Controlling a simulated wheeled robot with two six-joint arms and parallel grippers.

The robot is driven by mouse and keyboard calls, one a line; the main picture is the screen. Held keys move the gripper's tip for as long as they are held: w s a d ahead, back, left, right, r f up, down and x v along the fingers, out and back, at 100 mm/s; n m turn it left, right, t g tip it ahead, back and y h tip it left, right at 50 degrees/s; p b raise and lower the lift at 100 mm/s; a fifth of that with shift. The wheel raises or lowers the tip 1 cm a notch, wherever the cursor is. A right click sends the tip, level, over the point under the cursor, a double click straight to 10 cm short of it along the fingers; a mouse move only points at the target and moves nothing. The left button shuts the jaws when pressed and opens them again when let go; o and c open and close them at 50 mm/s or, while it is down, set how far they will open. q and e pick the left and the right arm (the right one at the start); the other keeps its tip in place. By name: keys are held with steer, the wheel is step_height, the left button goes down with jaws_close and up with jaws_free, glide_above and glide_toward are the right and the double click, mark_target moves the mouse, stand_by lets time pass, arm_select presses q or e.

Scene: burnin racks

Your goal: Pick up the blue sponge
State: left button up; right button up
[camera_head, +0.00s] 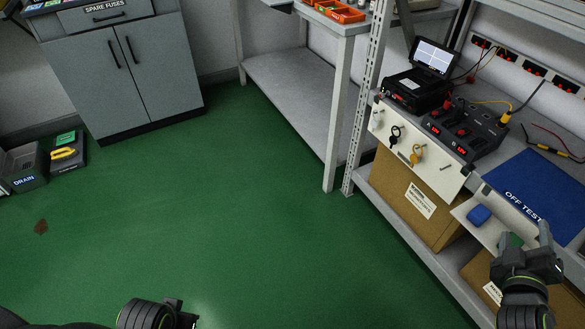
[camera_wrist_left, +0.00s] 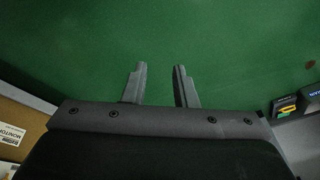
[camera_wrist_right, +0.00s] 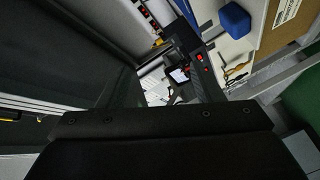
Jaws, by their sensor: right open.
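The blue sponge (camera_head: 479,214) is a small rounded block on a white ledge (camera_head: 463,211) below the front edge of the bench. It also shows at the top of the right wrist view (camera_wrist_right: 235,20). My right gripper (camera_head: 527,238) is open and empty, to the right of the sponge and nearer to me, apart from it. In the right wrist view the sponge lies to the right of the dark fingers. My left gripper (camera_wrist_left: 159,70) has a gap between its fingers and holds nothing. It points at green floor, far from the sponge.
The bench carries a blue mat (camera_head: 540,188), a black device with red displays (camera_head: 465,130) and an open case with a screen (camera_head: 420,85). Keys hang on the white front panel (camera_head: 410,145). Cardboard boxes (camera_head: 415,195) stand below. The green floor (camera_head: 230,210) is mostly clear.

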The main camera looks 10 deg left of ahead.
steer(key=w+a+r+n+t+y, duration=0.2)
steer(key=w+a+r+n+y, duration=0.35)
steer(key=n, duration=0.45)
steer(key=w+a+r+n+t+y, duration=0.1)
steer(key=w+a+r+n+y, duration=0.1)
steer(key=a+r+n+y, duration=0.55)
steer(key=n+g+h, duration=0.4)
steer(key=n+g, duration=1.2)
steer(key=n, duration=0.3)
glide_toward(482, 212)
steer(key=b+x, duration=0.1)
steer(key=x, duration=0.3)
steer(key=shift+w+b, duration=0.15)
steer(key=shift+b, duration=0.25)
steer(key=x, duration=0.4)
steer(key=shift+a+f+b, duration=0.15)
steer(key=shift+f+b, duration=0.2)
steer(key=shift+b, duration=0.05)
steer(key=shift+w+f, duration=0.1)
steer(key=shift+f, duration=0.25)
arm_select(q)
steer(key=s+d+f+h, duration=0.2)
steer(key=d+f, duration=0.1)
steer(key=f, duration=0.5)
steer(key=shift+s+d+n+g, duration=0.15)
steer(key=shift+d+n+g, duration=0.15)
steer(key=shift+n, duration=0.1)
arm_select(e)
steer(key=shift+r, duration=0.1)
steer(key=c, duration=0.7)
